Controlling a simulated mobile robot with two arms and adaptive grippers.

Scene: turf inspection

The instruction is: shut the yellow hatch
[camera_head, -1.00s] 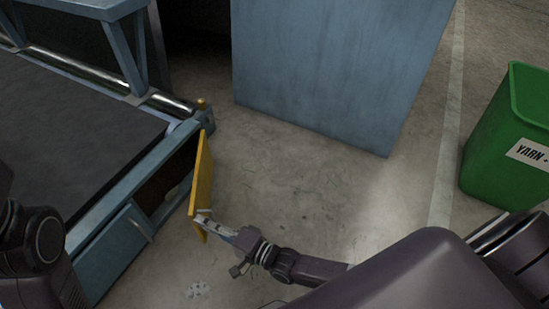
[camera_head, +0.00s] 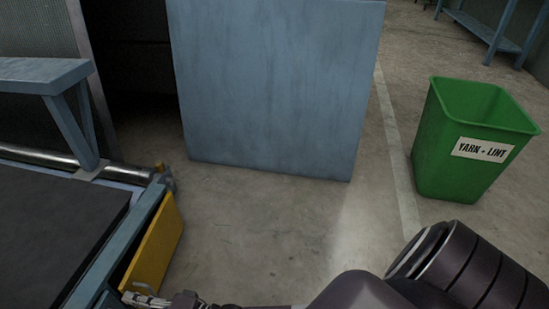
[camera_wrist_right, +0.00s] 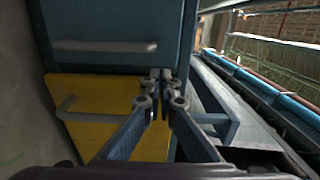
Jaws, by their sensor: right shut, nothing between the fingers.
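The yellow hatch (camera_head: 153,245) stands ajar on the side of the blue machine frame at lower left in the head view. A dark gap shows between it and the frame. In the wrist view the hatch (camera_wrist_right: 100,128) is a yellow panel with a grey bar handle (camera_wrist_right: 72,110). My right gripper (camera_head: 132,297) is at the hatch's near end, at the bottom edge of the head view. In the wrist view its fingers (camera_wrist_right: 160,84) are shut and empty, over the hatch's edge; whether they touch it is unclear. My left gripper is out of view.
A blue panel with a bar handle (camera_wrist_right: 105,47) adjoins the hatch in the wrist view. A large blue cabinet (camera_head: 275,90) stands behind. A green bin (camera_head: 465,145) labelled "YARN - LINT" is at right. Bare concrete floor (camera_head: 255,235) lies between.

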